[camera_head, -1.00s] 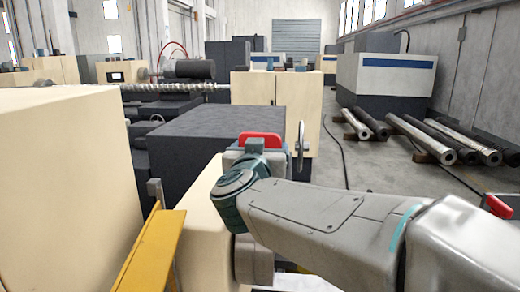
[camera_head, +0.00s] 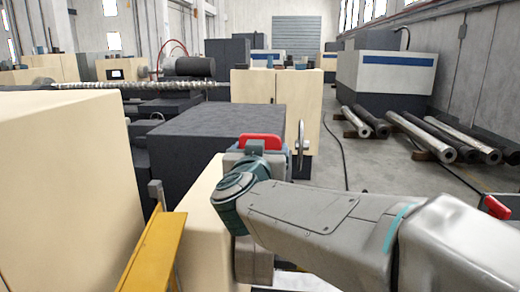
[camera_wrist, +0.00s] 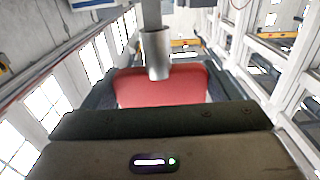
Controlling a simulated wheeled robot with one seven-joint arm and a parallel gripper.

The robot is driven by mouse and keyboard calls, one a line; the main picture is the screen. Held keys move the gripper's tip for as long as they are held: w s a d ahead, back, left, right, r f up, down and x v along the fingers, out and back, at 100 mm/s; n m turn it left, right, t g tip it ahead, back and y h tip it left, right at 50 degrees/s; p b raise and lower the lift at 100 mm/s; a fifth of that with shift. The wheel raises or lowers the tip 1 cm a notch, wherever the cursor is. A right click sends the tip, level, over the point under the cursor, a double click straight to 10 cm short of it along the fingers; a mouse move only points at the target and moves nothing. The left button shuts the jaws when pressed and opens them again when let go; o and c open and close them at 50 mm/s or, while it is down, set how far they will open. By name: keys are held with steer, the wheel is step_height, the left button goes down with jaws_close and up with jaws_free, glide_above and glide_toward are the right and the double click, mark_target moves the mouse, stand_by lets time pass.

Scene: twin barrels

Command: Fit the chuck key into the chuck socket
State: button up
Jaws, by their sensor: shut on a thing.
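In the wrist view a grey metal shaft with a wider round sleeve, which looks like the chuck key (camera_wrist: 156,55), stands in front of a red pad. My gripper (camera_wrist: 159,76) is shut on it; the red pad and dark body below fill the lower middle of that view. In the head view my arm reaches in from the right, and its grey wrist with a red top (camera_head: 262,143) is beside the dark block. I cannot make out the chuck socket in either view.
A dark block (camera_head: 205,130) and a beige cabinet (camera_head: 60,190) stand to the left of my arm. A yellow rail (camera_head: 153,250) is close in front. Metal bars (camera_head: 430,138) lie on the floor at right.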

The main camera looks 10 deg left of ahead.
steer(key=shift+f+b, duration=1)
steer(key=shift+f, duration=0.65)
steer(key=o, duration=1)
steer(key=shift+o, duration=0.2)
steer(key=s+b, duration=0.1)
steer(key=s, duration=1.3)
steer(key=shift+d+b, duration=0.3)
steer(key=shift+d, duration=0.1)
steer(key=shift+w, duration=0.1)
